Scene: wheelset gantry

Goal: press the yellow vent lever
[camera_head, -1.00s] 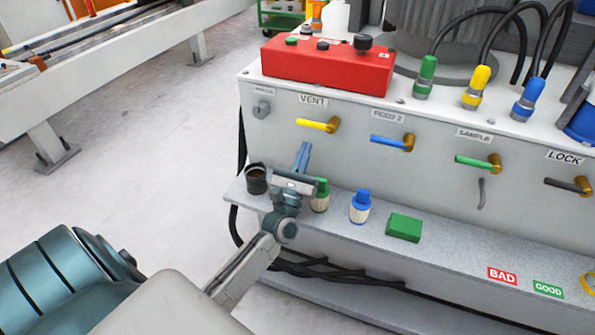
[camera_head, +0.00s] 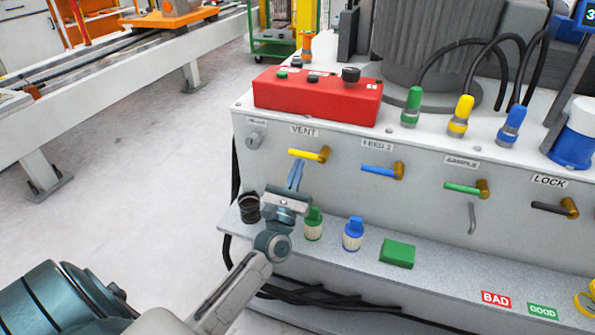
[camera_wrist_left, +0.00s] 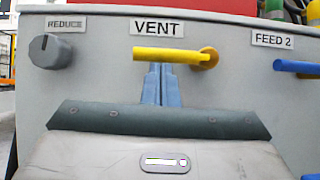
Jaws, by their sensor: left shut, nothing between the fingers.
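The yellow vent lever (camera_head: 308,155) sticks out to the left from its brass pivot on the grey panel, under the VENT label (camera_head: 304,131). It lies about level. In the left wrist view the lever (camera_wrist_left: 168,55) crosses just above my fingertips. My left gripper (camera_head: 296,174) is shut and empty, its blue fingers pointing up at the lever from just below. In the left wrist view the shut fingers (camera_wrist_left: 161,82) end close under the lever's middle; I cannot tell whether they touch it. My right gripper is not in view.
The blue FEED 2 lever (camera_head: 378,170) is to the right, and a grey REDUCE knob (camera_wrist_left: 49,51) to the left. Below on the ledge stand a black cup (camera_head: 249,208), a green-capped bottle (camera_head: 313,224) and a blue-capped bottle (camera_head: 353,234). A red box (camera_head: 317,97) sits on top.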

